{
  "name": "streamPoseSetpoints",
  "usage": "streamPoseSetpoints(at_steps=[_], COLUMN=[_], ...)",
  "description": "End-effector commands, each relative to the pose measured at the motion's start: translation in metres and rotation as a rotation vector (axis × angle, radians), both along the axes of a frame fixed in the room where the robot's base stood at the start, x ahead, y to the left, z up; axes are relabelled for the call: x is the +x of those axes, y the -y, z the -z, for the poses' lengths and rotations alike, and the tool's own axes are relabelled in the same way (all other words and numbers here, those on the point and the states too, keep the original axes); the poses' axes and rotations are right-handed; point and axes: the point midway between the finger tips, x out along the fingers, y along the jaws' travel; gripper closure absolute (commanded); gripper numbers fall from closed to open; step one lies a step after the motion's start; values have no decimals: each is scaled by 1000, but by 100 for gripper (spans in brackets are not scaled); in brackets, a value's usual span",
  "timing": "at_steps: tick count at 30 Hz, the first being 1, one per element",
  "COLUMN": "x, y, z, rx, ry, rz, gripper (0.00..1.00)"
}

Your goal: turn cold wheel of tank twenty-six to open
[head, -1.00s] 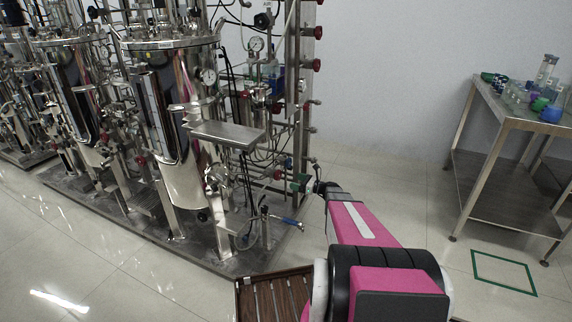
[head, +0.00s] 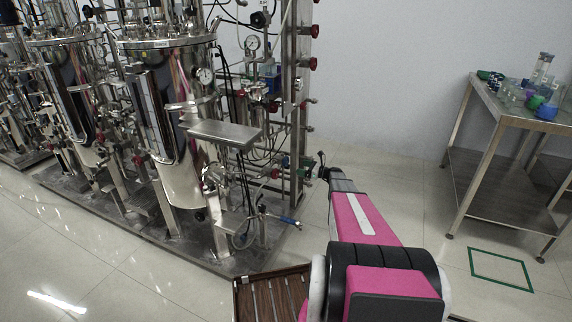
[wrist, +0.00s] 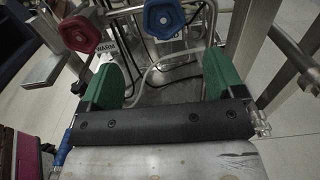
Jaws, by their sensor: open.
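In the wrist view, a blue handwheel (wrist: 164,17) sits at the top centre, ahead of my gripper and roughly in line with the gap between its fingers. A red handwheel (wrist: 80,34) is to its left, with a small white label (wrist: 107,48) beside it that seems to read "WARM". My gripper (wrist: 161,72) has green fingers spread wide, with nothing between them; neither finger appears to touch the blue wheel. In the head view, my gripper (head: 309,164) is beside the skid's right-hand pipework. The blue wheel cannot be made out there.
The steel tank (head: 180,110) stands left of my gripper, with a flat metal shelf (head: 222,134) in front. Red-handled valves (head: 315,63) line the upright post. A blue-handled lever (head: 289,221) is low near the skid edge.

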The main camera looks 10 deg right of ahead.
Motion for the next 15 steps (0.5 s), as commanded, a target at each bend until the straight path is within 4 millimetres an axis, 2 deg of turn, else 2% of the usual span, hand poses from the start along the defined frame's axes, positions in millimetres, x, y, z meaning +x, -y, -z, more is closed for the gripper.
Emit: streamPoseSetpoints(at_steps=[1, 5, 15], x=[9, 14, 49], y=[4, -8, -56], z=[0, -1, 0], rx=[-2, -2, -2], ry=[2, 2, 2], rz=[-1, -3, -3], gripper=[12, 12, 12])
